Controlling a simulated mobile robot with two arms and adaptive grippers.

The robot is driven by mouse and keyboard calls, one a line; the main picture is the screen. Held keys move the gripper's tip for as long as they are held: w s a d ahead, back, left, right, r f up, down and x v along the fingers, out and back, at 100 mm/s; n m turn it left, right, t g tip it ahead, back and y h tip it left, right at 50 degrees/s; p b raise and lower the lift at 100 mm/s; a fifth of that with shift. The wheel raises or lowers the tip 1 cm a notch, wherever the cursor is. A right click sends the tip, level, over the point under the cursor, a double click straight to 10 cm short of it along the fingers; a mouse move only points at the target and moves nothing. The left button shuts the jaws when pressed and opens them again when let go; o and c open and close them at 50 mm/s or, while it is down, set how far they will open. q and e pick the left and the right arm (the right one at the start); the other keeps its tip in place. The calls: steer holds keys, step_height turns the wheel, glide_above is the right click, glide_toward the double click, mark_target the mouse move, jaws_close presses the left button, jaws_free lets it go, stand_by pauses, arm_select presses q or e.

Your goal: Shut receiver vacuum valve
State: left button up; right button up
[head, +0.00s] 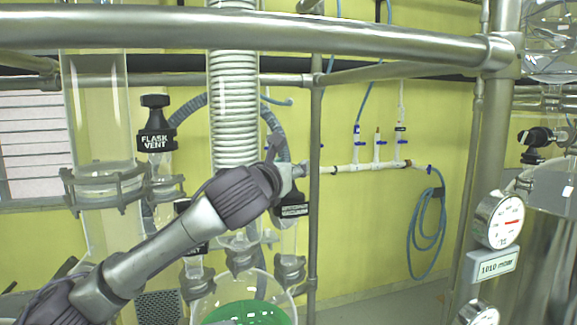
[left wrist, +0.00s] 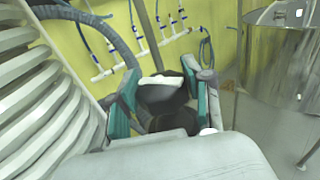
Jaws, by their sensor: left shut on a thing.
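My left gripper (head: 284,168) reaches up from the lower left, in front of the white coil column. It is shut on a black valve knob (left wrist: 166,98), seen between its teal finger pads in the left wrist view. In the head view the gripper covers most of the knob. The valve's black body (head: 294,210) shows just below the fingers, with a white label too small to read, so I cannot confirm it is the receiver vacuum valve. A dark ribbed hose (head: 272,125) runs down behind the gripper. My right gripper is not in view.
A black flask vent valve (head: 156,139) stands to the left, and another black valve is half hidden behind my arm. A steel post (head: 315,130) is close right of the gripper. A thick rail (head: 390,48) crosses above. A gauge (head: 499,220) is at the right.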

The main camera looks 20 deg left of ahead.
arm_select(q)
steer(key=shift+r, duration=0.1)
stand_by(0.3)
steer(key=o, duration=1.1)
steer(key=shift+o, duration=0.4)
steer(key=shift+w, duration=0.1)
steer(key=shift+d, duration=0.1)
steer(key=shift+f+y, duration=0.2)
steer(key=shift+y, duration=0.1)
